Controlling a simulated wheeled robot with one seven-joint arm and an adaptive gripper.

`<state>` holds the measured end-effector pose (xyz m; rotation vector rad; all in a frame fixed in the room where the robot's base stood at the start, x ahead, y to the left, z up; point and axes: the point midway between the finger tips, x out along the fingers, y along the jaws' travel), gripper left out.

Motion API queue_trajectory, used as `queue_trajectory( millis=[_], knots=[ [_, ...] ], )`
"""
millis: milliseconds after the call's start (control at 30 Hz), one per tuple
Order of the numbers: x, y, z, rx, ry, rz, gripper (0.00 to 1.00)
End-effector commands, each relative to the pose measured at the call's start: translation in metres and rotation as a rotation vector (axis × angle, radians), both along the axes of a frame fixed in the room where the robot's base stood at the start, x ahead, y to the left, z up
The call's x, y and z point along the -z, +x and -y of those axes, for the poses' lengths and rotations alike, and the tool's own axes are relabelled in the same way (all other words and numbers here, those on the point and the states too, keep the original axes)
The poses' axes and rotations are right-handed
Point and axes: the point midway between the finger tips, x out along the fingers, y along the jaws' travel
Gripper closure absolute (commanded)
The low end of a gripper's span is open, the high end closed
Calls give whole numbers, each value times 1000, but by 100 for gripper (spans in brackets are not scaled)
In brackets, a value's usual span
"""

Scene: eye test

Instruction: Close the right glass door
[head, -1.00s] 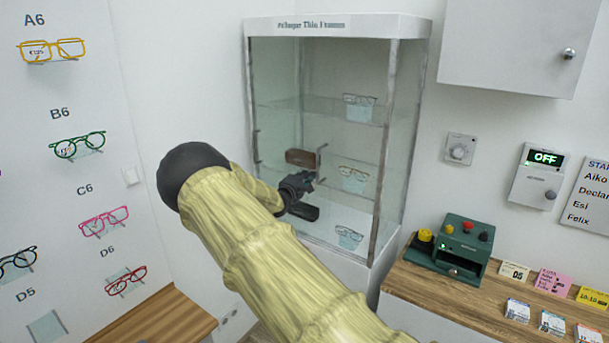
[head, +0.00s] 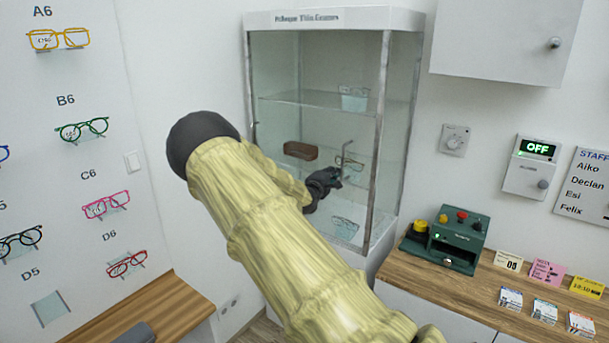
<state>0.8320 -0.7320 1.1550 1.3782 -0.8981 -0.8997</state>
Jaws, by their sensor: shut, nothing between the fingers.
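The glass cabinet (head: 335,18) stands against the wall in the middle of the head view. A dark upright handle on the right glass door (head: 346,150) shows between the cabinet's middle and its right front post. The pane itself is hard to make out, so I cannot tell exactly where its edges are. My gripper (head: 337,175) is shut and empty at the lower end of this handle. I cannot tell whether it touches the handle. My sleeved forearm hides the lower left of the cabinet front. A second handle (head: 255,135) shows near the cabinet's left edge.
Inside the cabinet are a brown case (head: 301,150) and several glasses on stands. A wooden counter (head: 430,283) with a green device (head: 447,240) and cards stands at the right. A white wall cabinet (head: 505,40) hangs above. Glasses displays line the left wall.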

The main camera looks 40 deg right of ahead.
Motion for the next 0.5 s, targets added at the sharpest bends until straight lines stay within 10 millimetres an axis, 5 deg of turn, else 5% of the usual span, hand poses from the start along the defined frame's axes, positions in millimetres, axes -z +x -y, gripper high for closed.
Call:
queue_trajectory(
  millis=[500],
  knots=[
    [0, -72, 9, -20, 0, 0, 100]
  ],
)
